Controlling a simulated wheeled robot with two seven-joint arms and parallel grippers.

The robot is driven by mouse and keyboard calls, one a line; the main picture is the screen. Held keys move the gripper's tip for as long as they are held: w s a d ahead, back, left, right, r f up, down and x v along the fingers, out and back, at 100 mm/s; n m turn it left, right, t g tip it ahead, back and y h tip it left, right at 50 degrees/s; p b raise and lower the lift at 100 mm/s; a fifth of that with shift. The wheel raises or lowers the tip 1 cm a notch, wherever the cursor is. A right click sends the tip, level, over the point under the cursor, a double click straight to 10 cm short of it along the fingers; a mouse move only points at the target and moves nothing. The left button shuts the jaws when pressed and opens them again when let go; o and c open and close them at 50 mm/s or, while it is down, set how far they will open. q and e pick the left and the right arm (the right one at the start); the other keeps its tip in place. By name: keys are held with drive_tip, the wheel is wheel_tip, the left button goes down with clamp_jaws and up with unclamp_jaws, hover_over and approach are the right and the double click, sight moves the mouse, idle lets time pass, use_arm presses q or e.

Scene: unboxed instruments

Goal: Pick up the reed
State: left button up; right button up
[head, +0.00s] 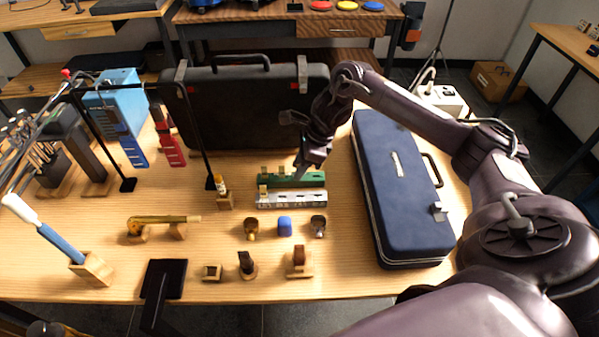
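My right gripper (308,164) points down at the right part of a green holder (312,181) on the wooden table. Its fingers are dark and small here, so I cannot tell whether they are open or shut, or whether they touch the holder. Small tan pieces that look like reeds (265,172) stand at the left part of the green holder. A silver-grey holder (300,200) lies just in front, with another small tan piece at its left end. I cannot tell which piece is the task's reed. My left gripper is not in view.
A blue case (395,180) lies right of the holders, under my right arm. A large black case (245,110) stands behind. Mouthpieces and small blocks, including a blue one (284,226), stand in front. A brass neck (160,221) rests at left.

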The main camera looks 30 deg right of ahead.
clamp_jaws()
idle(0.3)
drive_tip(key=shift+r, duration=0.1)
